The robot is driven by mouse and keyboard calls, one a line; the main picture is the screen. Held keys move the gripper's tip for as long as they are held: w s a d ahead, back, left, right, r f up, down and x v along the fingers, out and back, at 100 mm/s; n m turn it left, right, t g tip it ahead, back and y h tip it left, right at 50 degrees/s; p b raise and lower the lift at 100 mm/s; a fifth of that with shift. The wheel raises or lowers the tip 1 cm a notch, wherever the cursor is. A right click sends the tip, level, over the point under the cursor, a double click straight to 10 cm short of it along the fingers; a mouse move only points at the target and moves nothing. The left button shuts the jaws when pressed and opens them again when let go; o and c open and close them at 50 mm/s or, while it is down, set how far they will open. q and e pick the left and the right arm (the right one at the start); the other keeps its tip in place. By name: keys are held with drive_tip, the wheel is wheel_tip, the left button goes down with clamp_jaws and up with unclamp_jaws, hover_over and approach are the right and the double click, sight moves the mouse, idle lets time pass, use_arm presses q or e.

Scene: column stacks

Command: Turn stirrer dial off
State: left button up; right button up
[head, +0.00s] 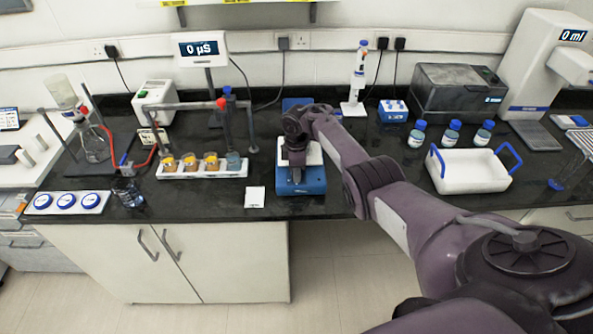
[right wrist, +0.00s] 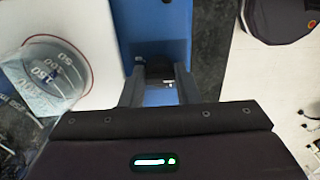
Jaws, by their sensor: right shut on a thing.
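The stirrer (head: 302,187) is a blue box with a white top plate, near the bench's front edge in the middle of the head view. My right gripper (head: 296,176) reaches down to its front, and my wrist hides part of the stirrer. In the right wrist view the blue stirrer body (right wrist: 160,20) runs down to my gripper (right wrist: 157,88). The fingers are shut on a small dark dial (right wrist: 155,70). Its marking and exact angle cannot be read. My left gripper is not in view.
A clear graduated beaker (right wrist: 48,78) stands close left of the gripper in the right wrist view. A white rack of cups (head: 203,173) is left of the stirrer, with a white card (head: 255,197) between. A white tray (head: 470,172) with blue handles is to the right.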

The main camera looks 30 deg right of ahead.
drive_tip(key=o, duration=1)
drive_tip(key=shift+c, duration=0.2)
